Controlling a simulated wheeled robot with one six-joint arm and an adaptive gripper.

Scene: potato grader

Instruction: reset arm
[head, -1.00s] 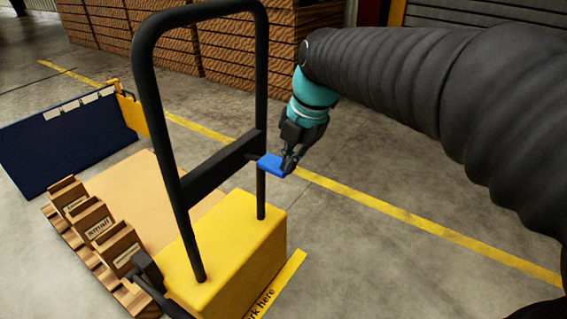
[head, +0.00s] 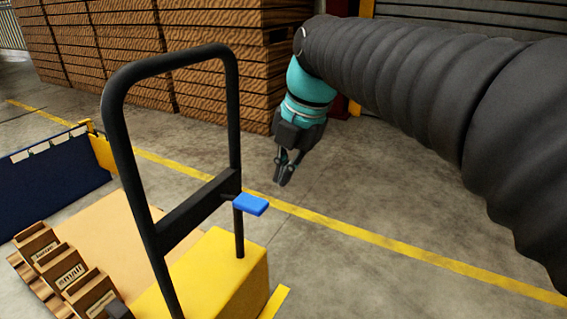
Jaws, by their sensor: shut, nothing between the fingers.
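My gripper (head: 284,183) hangs from my arm in the upper middle of the head view, fingers pointing down. It is shut and empty. It is apart from the blue block (head: 251,204), which sits at the right post of the black handle frame (head: 190,207), below and left of my fingertips in the picture. The handle frame rises from a yellow base (head: 225,265).
Small labelled wooden boxes (head: 70,275) stand at the lower left beside a tan board (head: 105,225). A dark blue panel (head: 55,180) is at the left. Stacked wooden crates (head: 115,55) line the back. The floor (head: 400,200) right of the handle frame is clear.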

